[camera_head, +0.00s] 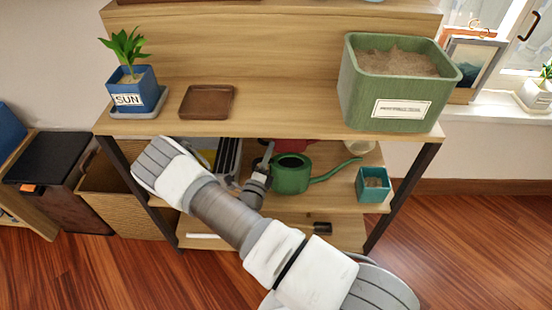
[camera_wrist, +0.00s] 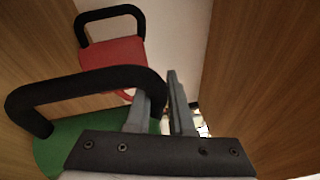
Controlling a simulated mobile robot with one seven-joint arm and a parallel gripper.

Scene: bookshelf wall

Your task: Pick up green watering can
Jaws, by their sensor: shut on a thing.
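The green watering can (camera_head: 289,176) stands on the middle shelf, under the top board, with its spout pointing right. In the wrist view its green body (camera_wrist: 85,150) is at lower left, and its black handle (camera_wrist: 85,90) arches to my fingers. My gripper (camera_head: 267,158) reaches in from the left side of the can. It is shut on the black handle, whose right end lies at the fingers in the wrist view (camera_wrist: 162,92). Part of the grip is hidden by the near finger.
A red object with a black handle (camera_wrist: 112,52) stands close behind the can. A teal pot (camera_head: 373,184) is at the spout's right. The top board (camera_head: 280,115) overhangs, carrying a large green planter (camera_head: 392,85), a brown tray (camera_head: 207,101) and a blue plant pot (camera_head: 134,88).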

